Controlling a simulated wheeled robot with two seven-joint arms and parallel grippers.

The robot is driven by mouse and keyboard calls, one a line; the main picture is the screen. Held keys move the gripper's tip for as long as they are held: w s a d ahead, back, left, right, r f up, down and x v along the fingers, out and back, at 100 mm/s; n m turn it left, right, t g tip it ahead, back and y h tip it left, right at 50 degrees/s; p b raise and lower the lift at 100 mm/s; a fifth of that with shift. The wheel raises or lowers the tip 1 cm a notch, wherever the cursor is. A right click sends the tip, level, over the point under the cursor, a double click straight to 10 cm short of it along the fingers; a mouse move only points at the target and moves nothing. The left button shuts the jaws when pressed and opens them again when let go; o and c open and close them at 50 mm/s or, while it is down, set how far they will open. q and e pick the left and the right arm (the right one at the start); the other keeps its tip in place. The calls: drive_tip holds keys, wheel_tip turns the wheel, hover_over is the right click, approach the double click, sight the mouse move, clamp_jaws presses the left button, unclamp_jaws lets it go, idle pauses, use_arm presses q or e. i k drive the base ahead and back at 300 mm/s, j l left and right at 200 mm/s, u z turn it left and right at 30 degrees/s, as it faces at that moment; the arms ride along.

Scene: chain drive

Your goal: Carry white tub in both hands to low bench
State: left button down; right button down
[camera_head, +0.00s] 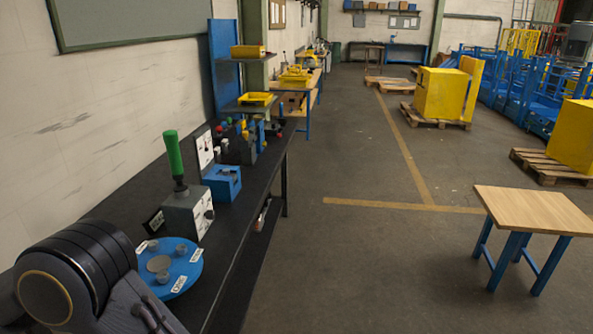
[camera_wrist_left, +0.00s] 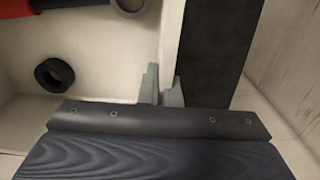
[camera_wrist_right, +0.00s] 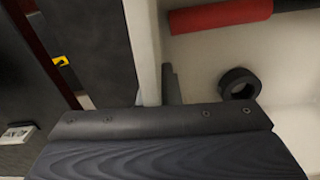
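The white tub shows only in the wrist views; its pale wall (camera_wrist_left: 171,45) runs between the fingers of my left gripper (camera_wrist_left: 162,88). The wall on the other side (camera_wrist_right: 145,50) stands at my right gripper (camera_wrist_right: 157,92), with one finger clear on the inner face and the other hard to see. Both grippers look closed on the tub's walls. Inside the tub lie a black ring (camera_wrist_right: 239,84) and a red cylinder (camera_wrist_right: 220,16). A low bench (camera_head: 533,209) with a wooden top and blue legs stands at right in the head view, its top bare.
The black workbench (camera_head: 235,225) along the left wall carries a blue disc (camera_head: 172,267), a grey box with a green-handled lever (camera_head: 187,213) and several fixtures. Open floor (camera_head: 390,260) lies between it and the low bench. Yellow boxes (camera_head: 441,94) on pallets stand farther back.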

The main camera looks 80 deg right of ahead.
sight(534, 206)
drive_tip(key=k+z, duration=0.15)
drive_tip(key=k, duration=0.45)
drive_tip(key=z, duration=3.85)
drive_tip(key=i+j+z, duration=0.2)
drive_tip(key=i, duration=0.25)
drive_tip(key=i+j+z, duration=0.2)
drive_tip(key=i, duration=0.25)
drive_tip(key=i+j, duration=0.1)
drive_tip(key=i, duration=0.65)
drive_tip(key=i+j, duration=0.15)
drive_tip(key=i, duration=2.15)
drive_tip(key=i+u, duration=0.1)
drive_tip(key=i, duration=0.55)
drive_tip(key=i+l+u, duration=0.1)
drive_tip(key=i, duration=0.6)
